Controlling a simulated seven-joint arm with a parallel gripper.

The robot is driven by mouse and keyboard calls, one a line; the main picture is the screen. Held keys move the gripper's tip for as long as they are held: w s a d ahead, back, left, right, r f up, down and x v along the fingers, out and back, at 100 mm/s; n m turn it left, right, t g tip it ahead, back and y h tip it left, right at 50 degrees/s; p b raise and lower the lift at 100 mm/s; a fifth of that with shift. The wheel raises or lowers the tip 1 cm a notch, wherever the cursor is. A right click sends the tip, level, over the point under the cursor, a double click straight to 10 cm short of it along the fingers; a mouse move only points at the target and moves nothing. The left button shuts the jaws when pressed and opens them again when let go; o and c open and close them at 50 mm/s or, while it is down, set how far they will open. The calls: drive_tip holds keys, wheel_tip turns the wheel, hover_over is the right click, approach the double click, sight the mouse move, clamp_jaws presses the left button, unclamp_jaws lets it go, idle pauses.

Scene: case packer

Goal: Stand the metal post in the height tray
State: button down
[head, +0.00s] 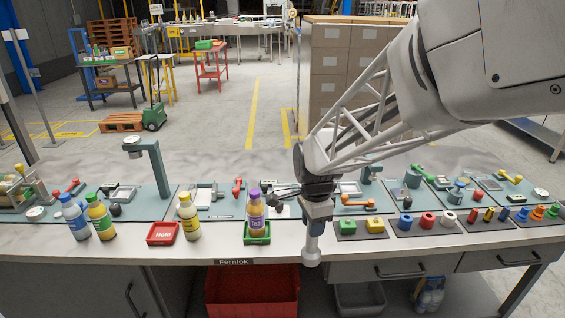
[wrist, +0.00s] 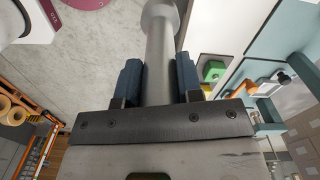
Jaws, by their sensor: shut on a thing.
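The metal post (head: 312,246) is a pale grey shaft with a wider knob at its lower end. My gripper (head: 317,208) is shut on it and holds it roughly upright, over the front edge of the bench. In the wrist view the post (wrist: 160,48) sits between the two dark blue fingers of my gripper (wrist: 159,82), its knob at the top of the picture. A dark tray with several small upright pegs (head: 487,221) at the right of the bench may be the height tray. The labels are too small to tell.
Right of the post are a tray with green and yellow blocks (head: 360,234), a tray of coloured cylinders (head: 428,230) and cones (head: 537,213). Left are a bottle in a green tray (head: 257,240), a red tray (head: 163,234) and other bottles.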

drive_tip(key=w+a+r, duration=0.1)
drive_tip(key=w+a, duration=0.1)
drive_tip(key=w, duration=0.8)
drive_tip(key=w+a, duration=0.1)
drive_tip(key=w, duration=0.9)
drive_tip(key=shift+a+r, duration=0.4)
drive_tip(key=shift+w, duration=0.15)
drive_tip(key=w+a+f, duration=0.1)
drive_tip(key=w+a, duration=0.1)
drive_tip(key=w, duration=1.3)
drive_tip(key=shift+w+a+f, duration=0.2)
drive_tip(key=shift+w+f, duration=0.05)
drive_tip(key=shift+w, duration=0.05)
drive_tip(key=shift+f, duration=1.9)
drive_tip(key=c, duration=0.8)
unclamp_jaws()
